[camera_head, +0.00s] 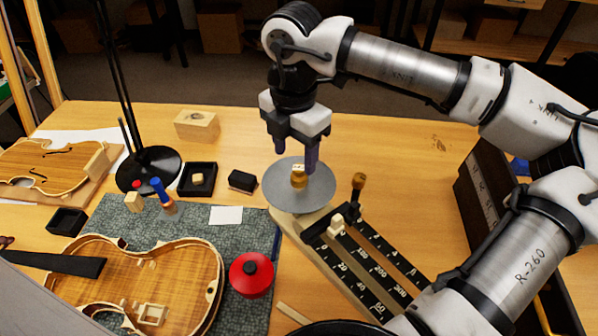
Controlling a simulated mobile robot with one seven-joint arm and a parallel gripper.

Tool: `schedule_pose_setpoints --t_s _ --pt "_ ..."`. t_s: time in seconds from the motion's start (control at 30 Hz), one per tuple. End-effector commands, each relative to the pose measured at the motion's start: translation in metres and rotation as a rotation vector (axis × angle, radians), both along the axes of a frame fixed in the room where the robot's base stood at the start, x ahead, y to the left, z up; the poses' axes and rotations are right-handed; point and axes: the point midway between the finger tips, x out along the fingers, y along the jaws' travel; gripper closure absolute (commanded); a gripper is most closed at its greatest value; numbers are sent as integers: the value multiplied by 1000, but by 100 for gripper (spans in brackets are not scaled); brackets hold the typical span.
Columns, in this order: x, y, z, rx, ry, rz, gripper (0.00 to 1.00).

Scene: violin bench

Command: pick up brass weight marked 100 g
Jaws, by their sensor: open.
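A small brass weight (298,180) stands on the round grey pan (318,190) of a beam scale, near the pan's middle. A pale patch shows on its top, but no marking can be read. My gripper (296,161) points down over the pan with its two dark fingers apart. The weight shows between and below the fingertips, and no contact with it can be made out. A second brass-coloured piece (358,182) stands upright at the scale, right of the pan.
The scale's dark beams (362,270) with numbers run toward the front. A red round container (251,274) and a violin body (150,285) lie on or by a grey mat (245,240). A black block (242,181) is left of the pan. The table behind is mostly clear.

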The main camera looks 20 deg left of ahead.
Motion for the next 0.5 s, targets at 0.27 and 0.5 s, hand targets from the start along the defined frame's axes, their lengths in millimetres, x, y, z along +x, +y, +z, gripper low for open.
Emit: schedule_pose_setpoints --t_s 0.27,0.5 --pt "7 -6 -26 1 6 1 44" --pt "8 -6 -52 0 1 2 44"
